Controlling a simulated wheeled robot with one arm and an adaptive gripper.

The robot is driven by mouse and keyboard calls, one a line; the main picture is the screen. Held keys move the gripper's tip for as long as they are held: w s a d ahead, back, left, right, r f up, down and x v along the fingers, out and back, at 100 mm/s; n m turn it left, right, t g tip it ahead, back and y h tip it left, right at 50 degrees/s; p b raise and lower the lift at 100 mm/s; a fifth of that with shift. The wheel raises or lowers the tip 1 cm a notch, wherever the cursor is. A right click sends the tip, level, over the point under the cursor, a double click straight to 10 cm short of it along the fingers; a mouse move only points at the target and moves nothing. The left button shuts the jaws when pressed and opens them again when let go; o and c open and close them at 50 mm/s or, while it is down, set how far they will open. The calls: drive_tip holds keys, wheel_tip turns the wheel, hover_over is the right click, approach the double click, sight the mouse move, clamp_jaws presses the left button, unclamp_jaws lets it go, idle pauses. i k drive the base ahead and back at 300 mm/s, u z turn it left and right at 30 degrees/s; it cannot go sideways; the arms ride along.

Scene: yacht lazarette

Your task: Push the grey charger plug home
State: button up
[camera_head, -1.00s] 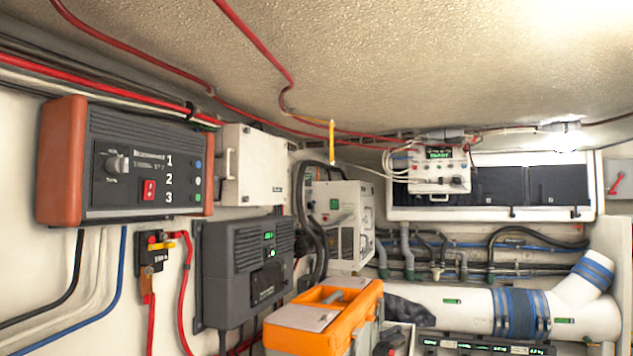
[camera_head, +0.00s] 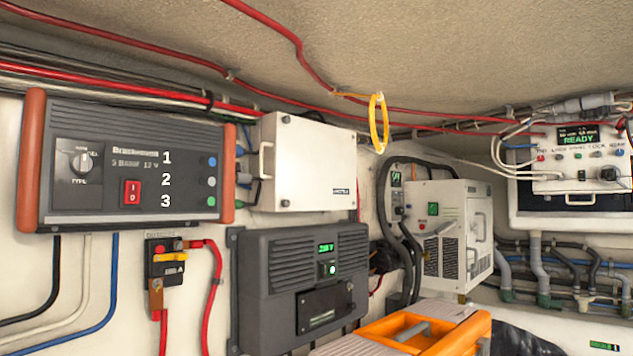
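I cannot make out a grey charger plug for certain in the head view. A dark charger-like box (camera_head: 135,168) with red-brown end caps hangs on the left wall, with a knob, a red switch and the numbers 1, 2, 3. Black, white and blue cables run down from its underside. A dark grey ribbed unit (camera_head: 290,262) with a lit green display is mounted lower, right of it. My gripper is not in view.
An orange toolbox (camera_head: 452,338) stands low in front, below the grey unit. A yellow ring (camera_head: 379,122) hangs from the overhead red cable.

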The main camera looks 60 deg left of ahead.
sight(240, 177)
drive_tip(key=u, duration=0.05)
drive_tip(key=i, duration=1.15)
drive_tip(key=u, duration=3.7)
